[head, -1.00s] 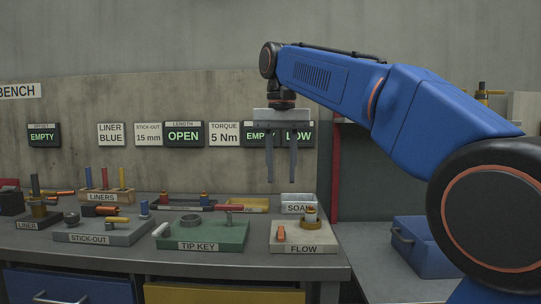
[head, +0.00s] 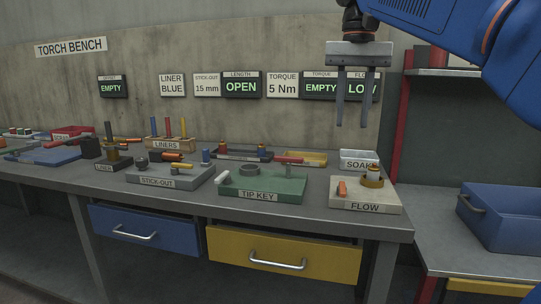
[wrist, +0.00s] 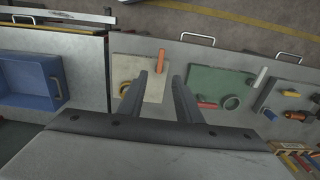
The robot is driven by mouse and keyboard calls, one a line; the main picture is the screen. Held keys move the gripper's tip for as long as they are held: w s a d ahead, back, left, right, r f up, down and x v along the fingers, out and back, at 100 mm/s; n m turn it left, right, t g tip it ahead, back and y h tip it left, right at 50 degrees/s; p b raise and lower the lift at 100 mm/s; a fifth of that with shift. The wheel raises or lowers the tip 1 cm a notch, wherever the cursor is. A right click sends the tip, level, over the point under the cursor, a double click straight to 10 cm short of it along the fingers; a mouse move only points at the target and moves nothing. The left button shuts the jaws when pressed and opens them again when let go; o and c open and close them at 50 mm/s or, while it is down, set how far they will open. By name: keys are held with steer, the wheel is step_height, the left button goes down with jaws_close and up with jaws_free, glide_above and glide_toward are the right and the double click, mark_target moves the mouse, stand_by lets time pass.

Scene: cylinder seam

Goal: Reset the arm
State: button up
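My gripper (head: 353,98) hangs above the right end of the bench in the head view, fingers pointing down. Its two grey fingers are apart with nothing between them. The gripper (wrist: 168,95) also shows in the wrist view, fingers apart, with bare bench between the flow and tip key stations beyond them. My blue arm reaches in from the upper right of the head view. The flow station (head: 363,194), with a brass fitting and an orange piece, lies below the gripper. The fingers touch nothing that I can see.
The green tip key station (head: 262,187), grey stick-out station (head: 170,175) and liners rack (head: 167,142) stand on the bench. A soak tray (head: 359,160) is behind flow. A blue bin (head: 500,218) sits on the right side surface. A red post (head: 403,140) and shelf stand right of the gripper.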

steer(key=s+d+f+n+t, duration=0.1)
steer(key=s+f, duration=0.5)
steer(key=f, duration=0.7)
steer(key=s+d+f+n+t, duration=0.1)
steer(key=s+d+f+t, duration=0.1)
steer(key=s+f, duration=0.5)
steer(key=s+d+f+n+t, duration=0.1)
steer(key=s+d+f, duration=0.2)
steer(key=f, duration=1.6)
steer(key=s, duration=0.4)
steer(key=shift+s+d+n+t, duration=0.15)
steer(key=shift+s+n+t, duration=0.05)
steer(key=shift+n+t, duration=0.1)
